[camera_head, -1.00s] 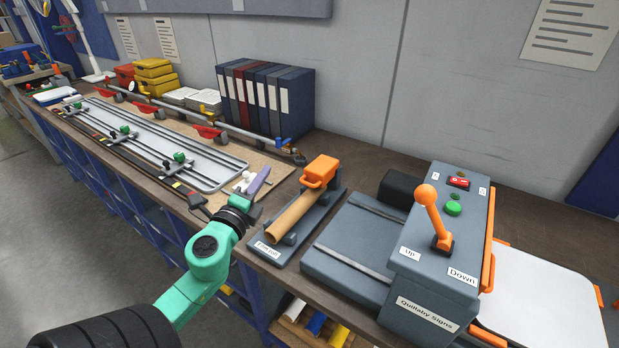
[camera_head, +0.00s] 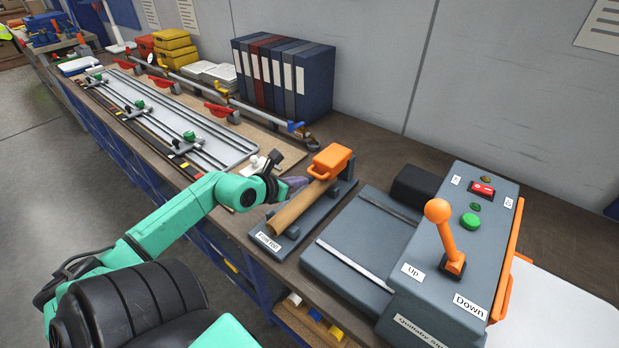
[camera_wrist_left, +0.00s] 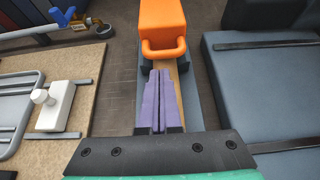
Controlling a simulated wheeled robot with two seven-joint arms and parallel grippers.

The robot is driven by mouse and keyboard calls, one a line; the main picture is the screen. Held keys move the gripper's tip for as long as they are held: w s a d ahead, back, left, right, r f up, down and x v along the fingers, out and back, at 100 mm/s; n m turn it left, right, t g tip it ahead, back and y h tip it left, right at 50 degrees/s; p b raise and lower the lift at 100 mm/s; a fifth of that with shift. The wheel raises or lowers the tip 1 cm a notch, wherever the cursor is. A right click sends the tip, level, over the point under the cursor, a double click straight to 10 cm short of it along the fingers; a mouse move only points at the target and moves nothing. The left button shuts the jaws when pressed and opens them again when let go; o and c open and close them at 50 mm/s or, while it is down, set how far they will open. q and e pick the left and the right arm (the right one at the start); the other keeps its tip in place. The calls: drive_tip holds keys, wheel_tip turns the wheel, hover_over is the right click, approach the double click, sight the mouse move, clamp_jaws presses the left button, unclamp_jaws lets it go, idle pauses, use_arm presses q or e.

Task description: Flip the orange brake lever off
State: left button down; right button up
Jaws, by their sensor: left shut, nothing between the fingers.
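An orange block with a looped handle (camera_head: 328,163) sits at the far end of a brown roll (camera_head: 295,210) on a dark stand labelled "Film roll". An orange lever with a ball knob (camera_head: 443,232) stands tilted on a grey control box (camera_head: 470,215), between labels "Up" and "Down". I cannot tell from labels which is the brake. My left gripper (camera_head: 295,183) is shut and empty, just left of the orange block. In the left wrist view its purple fingers (camera_wrist_left: 160,100) point at the orange handle (camera_wrist_left: 165,48) and hide part of the roll. Contact is unclear.
A grey flat machine bed (camera_head: 355,235) lies between the roll stand and the control box. A metal frame with rails (camera_head: 170,130) and a white-knobbed block (camera_wrist_left: 52,105) are to the left. Binders (camera_head: 285,75) stand at the back by the wall.

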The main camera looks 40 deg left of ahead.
sight(309, 187)
use_arm(q)
drive_tip(key=x, duration=0.5)
drive_tip(key=shift+s, duration=0.1)
